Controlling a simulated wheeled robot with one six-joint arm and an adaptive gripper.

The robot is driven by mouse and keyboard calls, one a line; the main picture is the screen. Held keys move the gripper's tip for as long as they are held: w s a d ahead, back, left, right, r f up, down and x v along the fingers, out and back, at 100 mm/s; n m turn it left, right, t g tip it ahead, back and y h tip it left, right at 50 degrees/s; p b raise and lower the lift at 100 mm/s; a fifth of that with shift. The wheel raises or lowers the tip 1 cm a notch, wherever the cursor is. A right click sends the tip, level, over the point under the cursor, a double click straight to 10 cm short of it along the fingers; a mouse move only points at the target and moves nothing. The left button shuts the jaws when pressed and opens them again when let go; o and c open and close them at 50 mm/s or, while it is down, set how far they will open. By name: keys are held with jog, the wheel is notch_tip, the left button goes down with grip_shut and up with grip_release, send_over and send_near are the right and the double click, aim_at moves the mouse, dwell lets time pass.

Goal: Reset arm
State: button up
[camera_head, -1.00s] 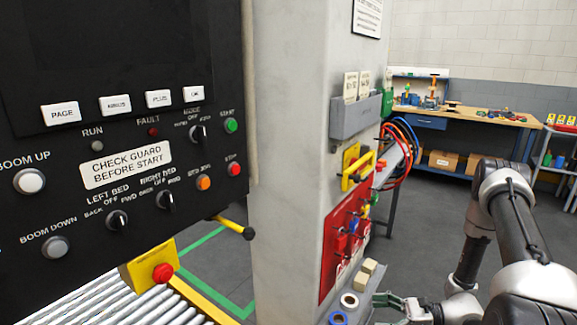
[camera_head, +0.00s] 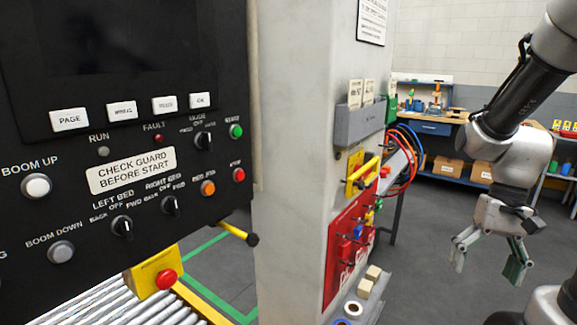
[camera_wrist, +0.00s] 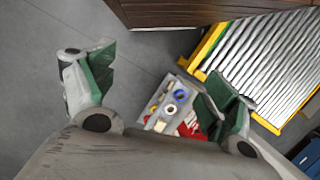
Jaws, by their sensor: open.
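My gripper (camera_head: 487,262) hangs at the right of the head view with its fingers pointing down, open and empty. It is in free air to the right of the grey pillar and touches nothing. In the wrist view my gripper (camera_wrist: 155,90) shows its two green-padded fingers spread wide, with the floor and a small shelf far below between them.
A control panel (camera_head: 130,170) fills the left, above a roller conveyor (camera_head: 110,305). A grey pillar (camera_head: 295,150) carries a red lock board (camera_head: 345,255). A small shelf (camera_head: 372,305) holds tape rolls and blocks. A workbench (camera_head: 440,130) stands behind. Open floor (camera_head: 430,230) lies between.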

jog(key=s+a+r+n+t+h, duration=0.1)
jog(key=r+t, duration=0.2)
jog(key=r, duration=0.3)
jog(key=s+a+r+n+t+h, duration=0.1)
jog(key=s+r+n+t, duration=0.1)
jog(key=r, duration=0.4)
jog(key=shift+s+a+r+n+t, duration=0.3)
jog(key=shift+r+t, duration=0.1)
jog(key=shift+t, duration=0.4)
dwell(0.8)
